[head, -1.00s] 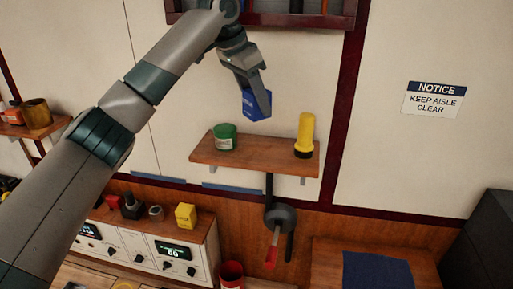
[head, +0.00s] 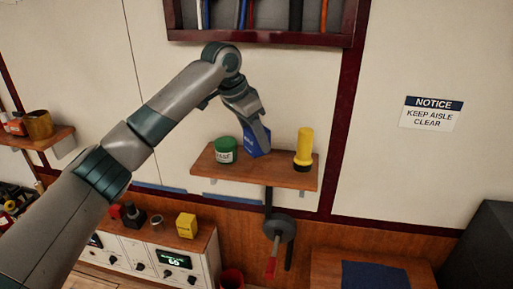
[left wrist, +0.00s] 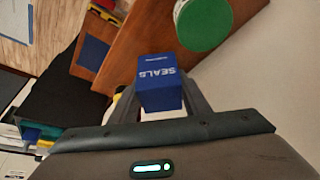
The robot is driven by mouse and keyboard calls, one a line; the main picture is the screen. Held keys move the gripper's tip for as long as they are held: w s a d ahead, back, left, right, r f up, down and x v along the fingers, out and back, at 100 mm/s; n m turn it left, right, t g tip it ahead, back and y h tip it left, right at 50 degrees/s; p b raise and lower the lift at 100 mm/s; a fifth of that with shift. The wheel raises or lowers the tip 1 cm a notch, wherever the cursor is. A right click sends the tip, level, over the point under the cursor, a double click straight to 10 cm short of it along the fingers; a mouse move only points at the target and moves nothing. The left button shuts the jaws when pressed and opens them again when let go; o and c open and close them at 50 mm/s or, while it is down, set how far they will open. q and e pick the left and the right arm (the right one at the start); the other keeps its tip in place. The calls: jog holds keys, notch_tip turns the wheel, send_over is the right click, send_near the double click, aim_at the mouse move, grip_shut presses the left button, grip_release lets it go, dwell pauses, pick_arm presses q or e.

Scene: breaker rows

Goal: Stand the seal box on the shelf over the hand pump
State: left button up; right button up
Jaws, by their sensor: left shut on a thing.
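The blue seal box (head: 251,143) is in my left gripper (head: 259,146), between the green tin and the yellow torch, at the shelf (head: 285,178). In the left wrist view the box (left wrist: 160,90) shows the word SEALS between the two fingers. The gripper is shut on it. The box's base looks at or just above the shelf board; I cannot tell whether it touches. The hand pump (head: 279,229), with a red-gripped lever, is on the wall below this shelf. My right gripper is not in view.
A green tin (head: 225,149) stands left of the box on the shelf, and a yellow torch (head: 304,148) stands to its right. A framed tool rack (head: 270,38) hangs above. A yellow box (head: 187,225) stands on the panel below.

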aim_at(257, 149)
pick_arm(q)
notch_tip(257, 149, down, 3)
jog(key=shift+r+p, duration=0.15)
jog(key=shift+p, duration=0.65)
jog(key=shift+f, duration=0.4)
jog(key=shift+f, duration=0.15)
jog(key=o, duration=1.1)
